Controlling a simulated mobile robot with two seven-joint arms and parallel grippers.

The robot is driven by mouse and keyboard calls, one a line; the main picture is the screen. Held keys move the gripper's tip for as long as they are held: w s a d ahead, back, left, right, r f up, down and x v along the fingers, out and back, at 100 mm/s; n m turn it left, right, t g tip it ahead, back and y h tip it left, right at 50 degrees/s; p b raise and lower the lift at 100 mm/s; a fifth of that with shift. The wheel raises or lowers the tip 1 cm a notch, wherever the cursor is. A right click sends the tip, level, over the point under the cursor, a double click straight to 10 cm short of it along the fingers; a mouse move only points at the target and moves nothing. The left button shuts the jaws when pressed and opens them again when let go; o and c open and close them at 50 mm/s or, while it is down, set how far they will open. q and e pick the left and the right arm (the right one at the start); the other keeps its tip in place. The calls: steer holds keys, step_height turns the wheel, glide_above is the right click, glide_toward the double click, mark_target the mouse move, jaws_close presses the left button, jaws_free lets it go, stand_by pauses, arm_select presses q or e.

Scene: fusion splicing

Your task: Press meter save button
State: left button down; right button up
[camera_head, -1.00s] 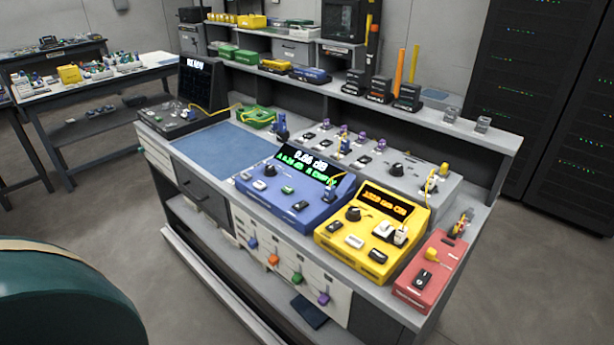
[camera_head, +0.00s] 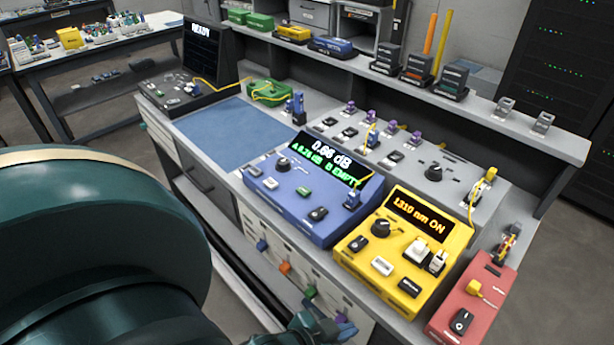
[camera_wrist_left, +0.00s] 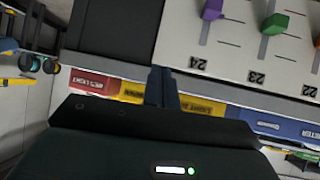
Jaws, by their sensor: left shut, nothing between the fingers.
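The blue meter (camera_head: 310,190) stands on the bench with a lit display reading about 0.66 dB and green text below. Its front panel has a dark knob (camera_head: 283,164) and several small buttons, including a green one (camera_head: 304,192) and a black one (camera_head: 317,214). I cannot read which is save. My left gripper (camera_head: 318,327) is at the bottom edge, in front of the bench and below the meter's top. In the left wrist view its fingers (camera_wrist_left: 162,86) are together and empty, before the bench's coloured front labels. My right gripper is not in view.
The yellow light source (camera_head: 404,250) and a red box (camera_head: 474,300) stand right of the meter. A blue mat (camera_head: 222,137) lies bare to the left. Coloured levers (camera_head: 286,267) project from the bench front. The shelf edge (camera_head: 480,115) runs behind.

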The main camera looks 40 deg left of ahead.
arm_select(q)
steer(key=w+a+r+m+g+y+b, duration=0.1)
steer(key=w+a+m, duration=0.1)
steer(key=a+m, duration=0.65)
steer(key=w+a+r+m+g+y+b, duration=0.1)
steer(key=w+a+r+m, duration=0.15)
steer(key=a, duration=1.05)
steer(key=w+a+r+m+y, duration=0.1)
steer(key=w+a+r+m, duration=0.1)
steer(key=w+r+m, duration=0.3)
steer(key=w+a+r+m+y+b, duration=0.1)
steer(key=w+a+r+m, duration=0.2)
steer(key=w+r+m, duration=0.3)
step_height(320, 180, up, 5)
steer(key=shift+w+a+r+m, duration=0.1)
steer(key=shift+w+a+m, duration=0.25)
steer(key=shift+w, duration=0.85)
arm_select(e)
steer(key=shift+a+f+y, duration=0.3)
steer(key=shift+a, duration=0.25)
